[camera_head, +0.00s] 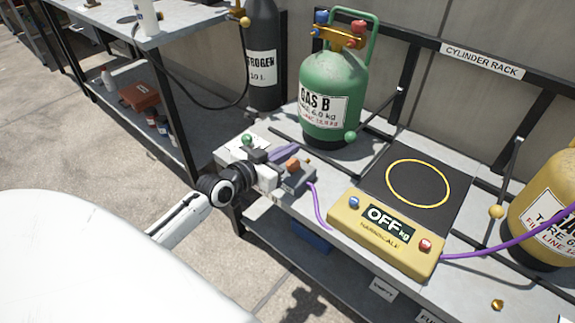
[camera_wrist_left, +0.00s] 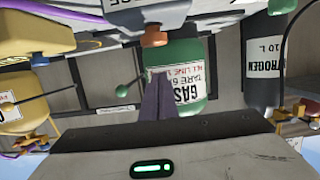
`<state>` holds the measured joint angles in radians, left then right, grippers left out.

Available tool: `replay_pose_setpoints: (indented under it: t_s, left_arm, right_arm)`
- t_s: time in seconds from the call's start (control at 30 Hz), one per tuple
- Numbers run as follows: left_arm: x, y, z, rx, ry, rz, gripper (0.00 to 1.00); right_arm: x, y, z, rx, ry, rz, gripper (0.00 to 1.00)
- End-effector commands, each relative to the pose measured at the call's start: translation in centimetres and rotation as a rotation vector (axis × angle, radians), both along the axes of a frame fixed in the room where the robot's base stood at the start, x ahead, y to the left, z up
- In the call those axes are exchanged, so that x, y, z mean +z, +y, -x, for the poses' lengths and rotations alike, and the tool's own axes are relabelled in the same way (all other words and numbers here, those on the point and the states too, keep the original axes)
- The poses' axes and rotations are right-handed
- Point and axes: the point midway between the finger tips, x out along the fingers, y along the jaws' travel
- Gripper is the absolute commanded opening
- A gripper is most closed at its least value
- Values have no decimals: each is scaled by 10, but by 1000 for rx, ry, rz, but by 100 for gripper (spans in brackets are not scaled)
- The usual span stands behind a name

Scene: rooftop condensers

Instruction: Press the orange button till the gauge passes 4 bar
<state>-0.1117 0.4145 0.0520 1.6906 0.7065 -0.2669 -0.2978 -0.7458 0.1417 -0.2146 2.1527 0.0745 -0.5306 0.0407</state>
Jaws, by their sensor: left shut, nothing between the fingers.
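An orange button (camera_head: 293,164) sits on top of a small grey box (camera_head: 299,181) at the bench's left end. In the left wrist view, which is upside down, the orange button (camera_wrist_left: 153,38) shows at the top. My left gripper (camera_head: 286,151) is shut and empty, its fingers beside the button in the head view. In the left wrist view the closed fingers (camera_wrist_left: 157,76) appear apart from the button, with the green cylinder behind. I cannot make out a gauge face or needle. My right gripper is not in view.
A green GAS B cylinder (camera_head: 333,95) stands behind the box. A yellow scale (camera_head: 384,236) reading OFF and a black pad (camera_head: 377,187) lie to the right. A purple hose (camera_head: 318,207) runs beside the box. A nitrogen cylinder (camera_head: 263,55) stands at the back.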

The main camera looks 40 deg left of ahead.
Motion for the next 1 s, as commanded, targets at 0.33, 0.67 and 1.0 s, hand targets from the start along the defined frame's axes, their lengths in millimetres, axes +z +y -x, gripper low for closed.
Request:
replay_pose_setpoints:
  t_s: [0.33,0.67,1.0]
  left_arm:
    - [-37,1,4,1,8,-2,0]
    - [-39,1,4,0,9,-2,0]
    - [-57,0,4,-1,13,-1,0]
  right_arm:
    - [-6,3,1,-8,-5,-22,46]
    - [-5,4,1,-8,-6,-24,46]
    - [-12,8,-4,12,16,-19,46]
